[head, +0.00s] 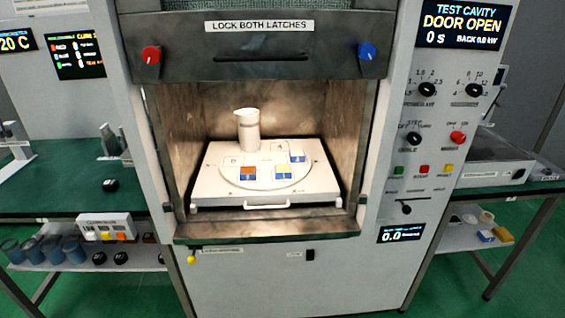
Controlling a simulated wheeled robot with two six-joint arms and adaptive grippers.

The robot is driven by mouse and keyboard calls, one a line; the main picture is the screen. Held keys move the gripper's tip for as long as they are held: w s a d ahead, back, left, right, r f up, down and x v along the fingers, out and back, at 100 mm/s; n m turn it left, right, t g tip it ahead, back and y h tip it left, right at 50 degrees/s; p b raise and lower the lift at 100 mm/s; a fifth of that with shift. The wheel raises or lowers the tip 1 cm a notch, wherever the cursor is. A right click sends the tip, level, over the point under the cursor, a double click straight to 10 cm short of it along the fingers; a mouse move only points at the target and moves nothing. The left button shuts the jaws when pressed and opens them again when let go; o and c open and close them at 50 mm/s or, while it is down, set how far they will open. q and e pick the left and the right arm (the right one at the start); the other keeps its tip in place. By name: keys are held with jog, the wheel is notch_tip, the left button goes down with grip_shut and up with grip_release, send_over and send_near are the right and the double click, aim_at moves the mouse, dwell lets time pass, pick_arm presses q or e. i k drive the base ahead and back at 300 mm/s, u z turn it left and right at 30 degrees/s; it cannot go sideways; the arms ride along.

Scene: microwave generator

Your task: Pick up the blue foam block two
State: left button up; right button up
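Several small blocks with blue sides lie on the round white plate (236,183) inside the open cavity. One block at the front left (248,173) has an orange-brown top and blue sides. One block at the front right (284,174) is pale yellow and blue. A blue and white piece (297,157) lies at the back right. The markings are too small to read, so I cannot tell which is blue foam block two. Neither of my grippers is in view.
A white cylinder (248,133) stands at the back of the plate. The white tray (215,190) has a front handle (267,206). Cavity walls close in both sides; the lintel (262,55) hangs above. Green benches (50,185) flank the machine, with blue cups (52,250) on the left shelf.

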aim_at(246, 173)
jog(key=k, duration=0.55)
jog(key=z, duration=0.95)
jog(key=i, duration=0.7)
jog(key=z, duration=0.55)
jog(key=i, duration=0.95)
jog(key=u, duration=0.4)
